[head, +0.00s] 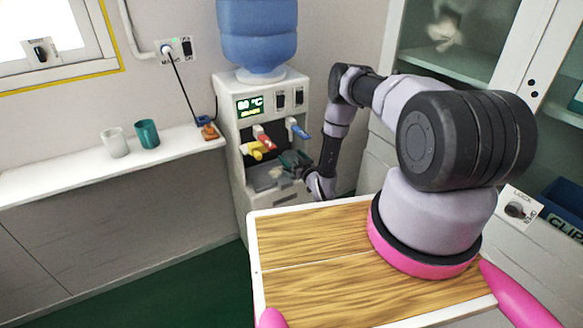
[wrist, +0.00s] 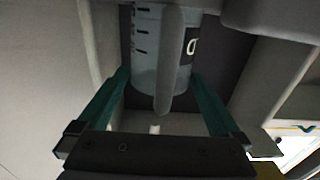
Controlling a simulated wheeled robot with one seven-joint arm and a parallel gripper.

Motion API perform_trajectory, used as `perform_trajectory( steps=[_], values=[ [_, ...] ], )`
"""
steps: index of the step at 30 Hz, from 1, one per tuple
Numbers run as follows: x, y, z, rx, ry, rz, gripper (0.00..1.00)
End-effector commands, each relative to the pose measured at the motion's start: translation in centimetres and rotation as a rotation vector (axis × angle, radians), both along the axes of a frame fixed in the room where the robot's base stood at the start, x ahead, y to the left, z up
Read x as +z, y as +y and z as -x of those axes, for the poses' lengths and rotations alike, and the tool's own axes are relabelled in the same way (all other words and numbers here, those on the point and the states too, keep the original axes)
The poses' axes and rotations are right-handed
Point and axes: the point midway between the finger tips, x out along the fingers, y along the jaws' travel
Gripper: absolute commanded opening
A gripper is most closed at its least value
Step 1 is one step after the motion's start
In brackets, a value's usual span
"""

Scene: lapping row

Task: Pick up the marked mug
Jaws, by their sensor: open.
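A pale grey mug (wrist: 145,62) with dark graduation lines and a dark badge on its side shows in the wrist view. Its handle (wrist: 168,85) points toward the wrist camera. My gripper (wrist: 160,78) is open, with one teal finger on each side of the mug; I cannot tell whether they touch it. In the head view my gripper (head: 288,161) is at the lower bay of the water dispenser (head: 236,150), below the taps. The mug is small and hard to make out there, partly hidden by my gripper.
A white cup (head: 115,143) and a teal cup (head: 148,134) stand on the white counter (head: 60,175) at left. The dispenser's blue, red and yellow taps (head: 263,138) are close above my gripper. A glass-doored cabinet (head: 450,40) stands at right.

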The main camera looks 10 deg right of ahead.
Motion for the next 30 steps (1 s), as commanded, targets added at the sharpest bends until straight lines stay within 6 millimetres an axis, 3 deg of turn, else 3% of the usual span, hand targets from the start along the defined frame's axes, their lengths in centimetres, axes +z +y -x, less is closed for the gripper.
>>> perform_trajectory(
  steps=[8,11,16,17,30],
  values=[
    [0.03,0.12,-0.5,-0.001,-0.001,0.0,1.0],
    [0.03,0.13,-0.48,0.0,-0.001,0.0,0.69],
    [0.01,0.13,-0.46,0.0,0.0,0.0,0.04],
    [0.01,0.13,-0.46,0.0,0.0,0.0,0.0],
    [0.27,0.2,-0.81,0.0,-0.001,0.0,0.0]
  ],
)
